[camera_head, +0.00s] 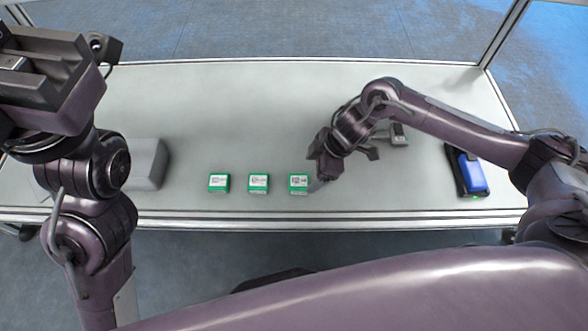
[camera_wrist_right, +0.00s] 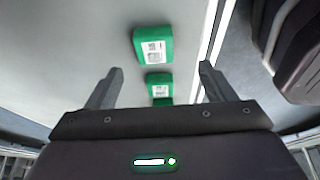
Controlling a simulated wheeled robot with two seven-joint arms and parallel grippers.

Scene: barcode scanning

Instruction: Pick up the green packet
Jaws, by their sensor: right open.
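Three green packets with white labels lie in a row near the table's front edge: a left one (camera_head: 218,183), a middle one (camera_head: 258,184) and a right one (camera_head: 298,184). My right gripper (camera_head: 319,184) is low over the table, just right of the right packet; contact cannot be told. In the right wrist view its fingers (camera_wrist_right: 160,72) are spread and empty.
A grey box (camera_head: 148,165) stands on the table (camera_head: 230,105) left of the packets, partly behind my left arm. A blue device (camera_head: 471,172) sits in a black holder at the right. The table behind the packets is clear.

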